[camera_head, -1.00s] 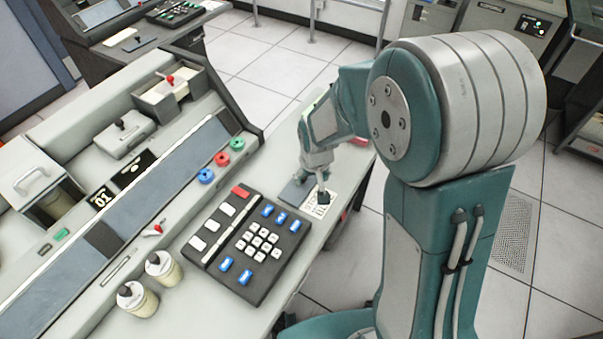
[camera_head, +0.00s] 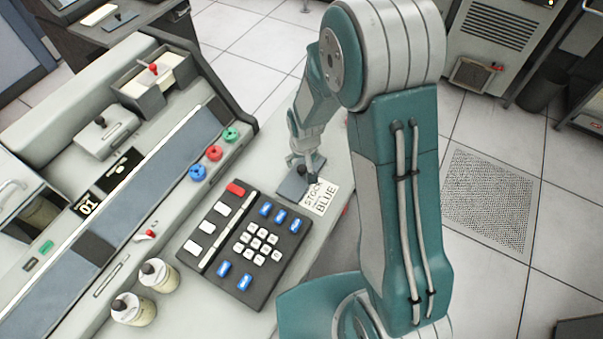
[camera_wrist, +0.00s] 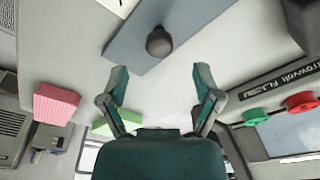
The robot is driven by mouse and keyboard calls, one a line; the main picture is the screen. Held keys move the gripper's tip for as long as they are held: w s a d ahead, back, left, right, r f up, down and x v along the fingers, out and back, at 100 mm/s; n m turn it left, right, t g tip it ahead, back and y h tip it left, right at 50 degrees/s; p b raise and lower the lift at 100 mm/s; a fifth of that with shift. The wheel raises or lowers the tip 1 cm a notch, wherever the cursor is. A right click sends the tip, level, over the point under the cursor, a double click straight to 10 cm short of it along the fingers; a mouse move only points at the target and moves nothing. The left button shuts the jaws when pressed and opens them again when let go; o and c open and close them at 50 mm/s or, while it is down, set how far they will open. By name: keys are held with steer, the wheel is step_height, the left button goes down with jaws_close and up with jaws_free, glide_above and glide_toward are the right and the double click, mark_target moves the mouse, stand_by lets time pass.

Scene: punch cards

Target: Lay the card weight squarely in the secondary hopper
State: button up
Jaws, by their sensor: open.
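The card weight, a flat blue-grey plate with a dark round knob, lies on the desk beyond the keypad in the head view (camera_head: 291,187). It also shows at the top of the wrist view (camera_wrist: 190,18), with its knob facing me. My gripper (camera_wrist: 160,84) is open and empty, its two fingers spread either side of the knob's line and apart from it. In the head view my gripper (camera_head: 304,162) is at the plate, partly hiding it. An open hopper (camera_head: 137,92) with pale cards and a red-knobbed piece stands on the console; I cannot tell whether it is the secondary hopper.
A card printed STOCK and BLUE (camera_head: 321,198) lies beside the plate. The black keypad (camera_head: 247,245) and two bottles (camera_head: 159,275) stand nearer. A black-knobbed lid (camera_head: 100,134) sits on the console. Pink (camera_wrist: 55,103) and green (camera_wrist: 108,124) blocks show in the wrist view.

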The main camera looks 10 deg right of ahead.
mark_target(302, 168)
steer(key=f, duration=0.5)
steer(key=shift+w+f, duration=0.1)
steer(key=shift+w, duration=0.2)
jaws_close()
